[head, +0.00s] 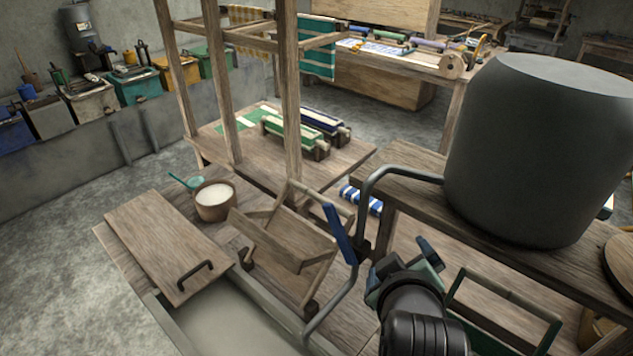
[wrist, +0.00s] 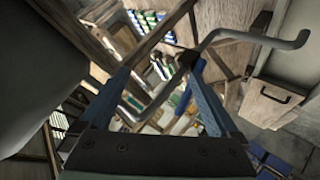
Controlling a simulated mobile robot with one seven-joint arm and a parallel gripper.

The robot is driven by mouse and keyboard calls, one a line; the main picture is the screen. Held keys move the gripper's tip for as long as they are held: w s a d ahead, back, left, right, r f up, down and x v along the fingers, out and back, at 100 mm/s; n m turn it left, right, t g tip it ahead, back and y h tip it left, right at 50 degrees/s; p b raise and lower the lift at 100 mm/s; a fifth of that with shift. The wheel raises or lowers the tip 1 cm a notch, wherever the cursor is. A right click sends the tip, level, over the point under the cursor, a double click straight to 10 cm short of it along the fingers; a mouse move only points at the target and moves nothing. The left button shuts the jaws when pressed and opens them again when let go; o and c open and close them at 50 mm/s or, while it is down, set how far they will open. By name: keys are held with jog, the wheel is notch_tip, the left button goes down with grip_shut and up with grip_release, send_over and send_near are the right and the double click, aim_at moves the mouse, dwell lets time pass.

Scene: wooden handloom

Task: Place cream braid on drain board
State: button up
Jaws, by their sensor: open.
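I cannot make out a cream braid in either view. A wooden board (head: 150,238) with a dark handle lies over part of a pale trough at the lower left; it may be the drain board, but I cannot be sure. In the wrist view this board (wrist: 268,100) shows at the right. My gripper (head: 402,256) is at the lower middle right, to the right of the trough and a bent metal bar with a blue grip (head: 338,232).
A large grey drum (head: 540,150) stands on a wooden bench at the right, close to my arm. The metal bar (wrist: 255,38) crosses the wrist view ahead of the fingers. A bowl of white contents (head: 215,199) and a folding wooden stand (head: 285,245) are left of my gripper.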

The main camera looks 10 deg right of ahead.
jog(key=w+a+r+m+t, duration=0.1)
jog(key=w+a+r+t, duration=0.15)
jog(key=r, duration=0.65)
jog(key=w+a+r+m+t, duration=0.1)
jog(key=a+r+t, duration=0.3)
jog(key=r, duration=0.4)
jog(key=s+a+r+m+t+y, duration=0.1)
jog(key=s+a+r+t, duration=0.2)
jog(key=r, duration=0.5)
jog(key=s+a+r+m+t+y, duration=0.1)
jog(key=s+a+r+t, duration=0.3)
jog(key=r, duration=0.5)
jog(key=s+a+r+t+y, duration=0.1)
jog(key=s+a+r+t, duration=0.2)
jog(key=r, duration=0.6)
jog(key=shift+s+a+m+y+b, duration=0.35)
jog(key=shift+s+a, duration=0.25)
jog(key=shift+s, duration=0.25)
jog(key=shift+r, duration=0.1)
jog(key=shift+c, duration=0.4)
